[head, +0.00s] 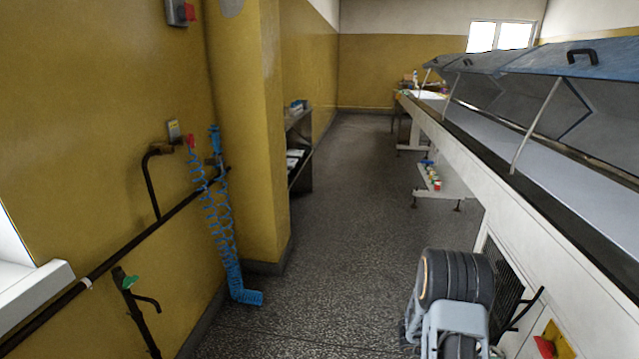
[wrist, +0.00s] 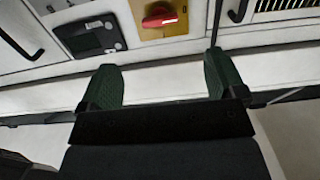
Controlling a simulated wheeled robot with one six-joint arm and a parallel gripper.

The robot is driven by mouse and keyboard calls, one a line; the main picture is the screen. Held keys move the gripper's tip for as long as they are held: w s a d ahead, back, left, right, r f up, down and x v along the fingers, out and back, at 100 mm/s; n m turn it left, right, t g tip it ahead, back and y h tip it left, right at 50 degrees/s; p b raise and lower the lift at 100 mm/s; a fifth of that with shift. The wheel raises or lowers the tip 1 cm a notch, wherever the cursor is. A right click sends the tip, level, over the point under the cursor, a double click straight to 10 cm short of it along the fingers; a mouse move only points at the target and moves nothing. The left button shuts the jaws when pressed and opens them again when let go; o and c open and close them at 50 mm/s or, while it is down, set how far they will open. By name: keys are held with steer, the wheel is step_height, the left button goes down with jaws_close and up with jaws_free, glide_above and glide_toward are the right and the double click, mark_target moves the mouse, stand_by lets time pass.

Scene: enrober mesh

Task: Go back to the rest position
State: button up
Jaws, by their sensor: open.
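My gripper (wrist: 160,85) shows in the wrist view with its two green-padded fingers wide apart and nothing between them. Beyond the fingers is the white side of the machine, with a red switch (wrist: 160,18) on a yellowish plate and a black latch panel (wrist: 92,36). In the head view my arm is folded at the lower right, close beside the machine (head: 540,230). The gripper's fingers cannot be made out in the head view. The red switch on its yellow plate shows there too (head: 546,346), just right of my arm.
The long machine with raised clear covers (head: 590,95) runs along the right. A yellow wall (head: 100,120) with pipes and a coiled blue hose (head: 222,220) is on the left. A shelf (head: 298,150) stands past the pillar. The grey floor aisle (head: 350,190) between is clear.

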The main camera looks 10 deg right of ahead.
steer(key=w+a+f+n+t+y, duration=0.4)
steer(key=w+f+n+t+y, duration=0.15)
steer(key=w+f+t, duration=0.2)
steer(key=w+a+r+n+t+y+p, duration=0.1)
steer(key=a+r+n+y+p, duration=0.35)
steer(key=a, duration=0.45)
steer(key=w+a+r+n+t+y+p, duration=0.2)
steer(key=a+r+n+y, duration=0.1)
steer(key=a+r+y, duration=0.4)
steer(key=s+a+r+n+p, duration=0.3)
steer(key=s+r+p, duration=0.1)
steer(key=r, duration=0.6)
steer(key=s+a+r+n+g+p, duration=0.1)
steer(key=s+a+r+n+p, duration=0.2)
steer(key=s+r, duration=0.3)
steer(key=s+a+r+n+p, duration=0.2)
steer(key=s+a+r+p, duration=0.3)
steer(key=r, duration=0.9)
steer(key=shift+s+a+n, duration=0.15)
steer(key=shift+s+n, duration=0.1)
steer(key=shift+n, duration=0.15)
steer(key=shift+g, duration=0.25)
steer(key=shift+c, duration=0.4)
